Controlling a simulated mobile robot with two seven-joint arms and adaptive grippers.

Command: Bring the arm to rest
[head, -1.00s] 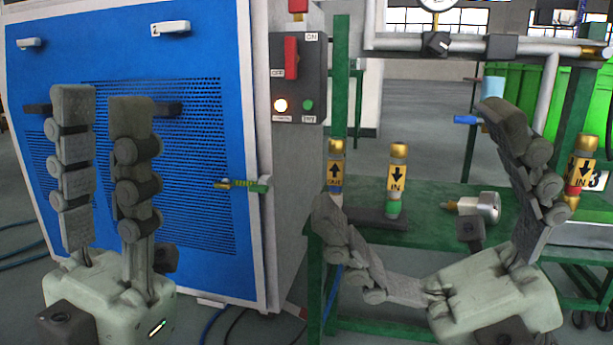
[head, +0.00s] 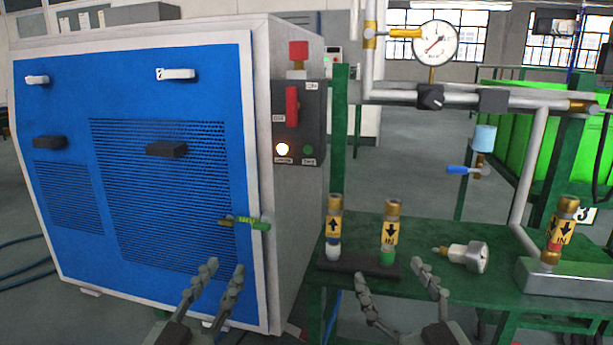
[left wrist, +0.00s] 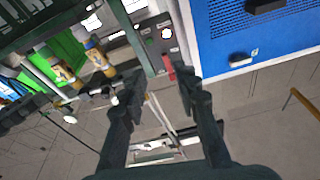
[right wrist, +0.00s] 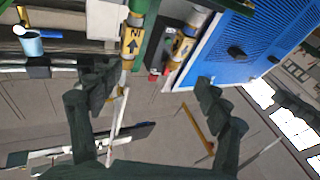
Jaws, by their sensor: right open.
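My left gripper (head: 226,268) is low in the head view, in front of the blue-panelled cabinet (head: 70,235). Its two dark fingers stand apart with nothing between them, as the left wrist view (left wrist: 160,78) also shows. My right gripper (head: 389,272) is low in the middle, in front of the green bench (head: 440,287). Its fingers are spread wide and empty, also in the right wrist view (right wrist: 155,80). Both grippers point upward in the head view and appear clear of the cabinet and bench. Most of both arms is out of view.
The bench bears two yellow-labelled fittings (head: 334,228) on a dark base, a small gauge (head: 468,256) and a metal block (head: 570,278) with another labelled fitting. A pressure gauge (head: 436,43) sits on the pipes above. A green-handled valve (head: 245,222) juts from the cabinet.

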